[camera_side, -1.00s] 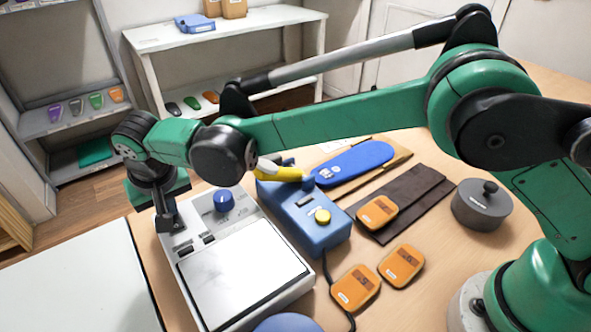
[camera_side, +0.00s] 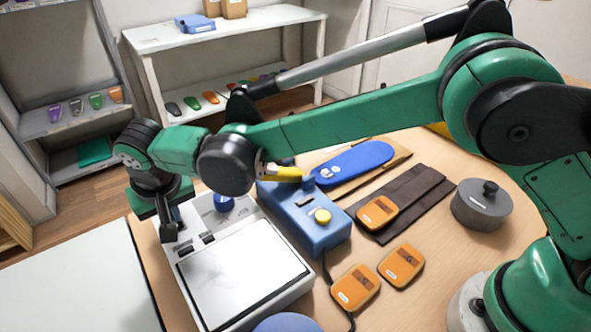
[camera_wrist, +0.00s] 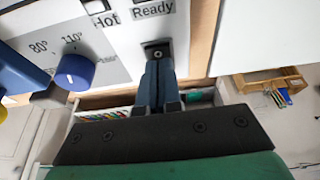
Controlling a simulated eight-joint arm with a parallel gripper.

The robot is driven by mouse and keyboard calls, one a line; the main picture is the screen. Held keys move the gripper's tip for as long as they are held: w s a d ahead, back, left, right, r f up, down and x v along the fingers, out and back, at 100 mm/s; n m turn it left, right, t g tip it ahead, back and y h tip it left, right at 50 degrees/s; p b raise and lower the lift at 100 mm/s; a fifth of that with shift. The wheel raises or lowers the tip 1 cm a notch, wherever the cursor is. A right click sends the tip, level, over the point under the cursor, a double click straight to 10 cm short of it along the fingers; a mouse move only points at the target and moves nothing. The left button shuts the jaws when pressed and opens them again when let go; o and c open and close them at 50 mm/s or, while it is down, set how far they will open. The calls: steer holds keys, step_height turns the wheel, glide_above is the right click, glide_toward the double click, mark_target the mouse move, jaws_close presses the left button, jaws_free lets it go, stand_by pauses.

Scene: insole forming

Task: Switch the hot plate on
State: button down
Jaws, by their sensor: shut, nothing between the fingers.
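The hot plate (camera_side: 245,272) is a white unit with a pale square top, a blue dial (camera_side: 224,203) and small dark panel parts. The dial (camera_wrist: 75,72), marked 80° and 110°, also shows in the wrist view. There a small dark switch (camera_wrist: 156,49) sits on the panel below the "Ready" label. My gripper (camera_wrist: 158,64) is shut and empty, its fingertips right at the switch's near edge; I cannot tell whether they touch it. In the side view my gripper (camera_side: 169,238) points down at the panel's back left corner, and the switch is hidden.
A blue box (camera_side: 305,218) with a yellow button stands right of the hot plate. A white surface (camera_side: 70,285) is at left.

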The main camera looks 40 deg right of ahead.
steer(key=shift+r, duration=0.1)
steer(key=v, duration=1.3)
steer(key=shift+w+r, duration=0.15)
steer(key=shift+r, duration=0.35)
steer(key=shift+w, duration=0.1)
steer(key=shift+w+r, duration=0.1)
steer(key=shift+w, duration=0.6)
steer(key=x, duration=1.4)
steer(key=shift+s, duration=0.35)
